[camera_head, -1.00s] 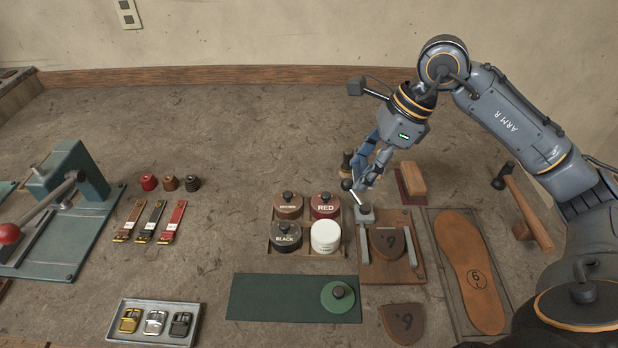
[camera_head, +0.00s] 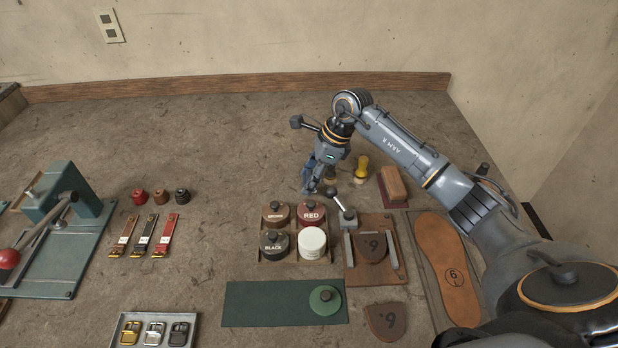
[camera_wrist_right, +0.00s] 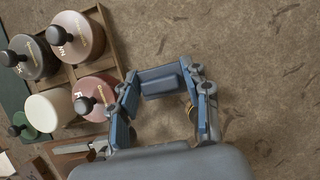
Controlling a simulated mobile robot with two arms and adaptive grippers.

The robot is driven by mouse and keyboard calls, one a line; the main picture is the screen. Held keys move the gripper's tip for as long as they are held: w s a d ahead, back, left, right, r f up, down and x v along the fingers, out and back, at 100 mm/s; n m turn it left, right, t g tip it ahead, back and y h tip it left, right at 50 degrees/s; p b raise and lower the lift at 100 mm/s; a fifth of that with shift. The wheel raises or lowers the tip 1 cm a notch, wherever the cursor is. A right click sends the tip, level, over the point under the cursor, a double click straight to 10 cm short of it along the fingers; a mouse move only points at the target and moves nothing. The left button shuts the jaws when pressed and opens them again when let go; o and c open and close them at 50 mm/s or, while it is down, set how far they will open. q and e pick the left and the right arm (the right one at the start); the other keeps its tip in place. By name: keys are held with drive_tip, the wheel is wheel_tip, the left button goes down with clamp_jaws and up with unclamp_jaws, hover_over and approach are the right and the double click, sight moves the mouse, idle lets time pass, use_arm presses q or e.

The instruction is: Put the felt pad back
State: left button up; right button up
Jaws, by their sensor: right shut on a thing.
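A round green piece with a dark knob (camera_head: 325,298) lies on the right end of a flat green mat (camera_head: 258,304) in the head view. I cannot tell for certain whether it is the felt pad. My right gripper (camera_head: 308,188) is behind the brown and red tins, left of the lever clamp, well away from the green mat. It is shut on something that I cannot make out. The right wrist view shows its blue fingers (camera_wrist_right: 163,110) over the table beside the tins, with the grip partly hidden. My left gripper is out of view.
A tin rack holds brown, red (camera_head: 312,214), black and white tins. The lever clamp (camera_head: 348,219) stands on a wooden board (camera_head: 395,280). A yellow-handled tool (camera_head: 361,168) and a brush (camera_head: 393,184) stand behind it.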

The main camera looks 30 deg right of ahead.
drive_tip(key=shift+f, duration=0.85)
drive_tip(key=o, duration=1.1)
drive_tip(key=shift+r, duration=0.1)
drive_tip(key=shift+r, duration=0.2)
drive_tip(key=b+v, duration=0.2)
drive_tip(key=v, duration=0.9)
drive_tip(key=shift+d+r, duration=0.2)
drive_tip(key=shift+r, duration=0.15)
drive_tip(key=shift+s, duration=0.1)
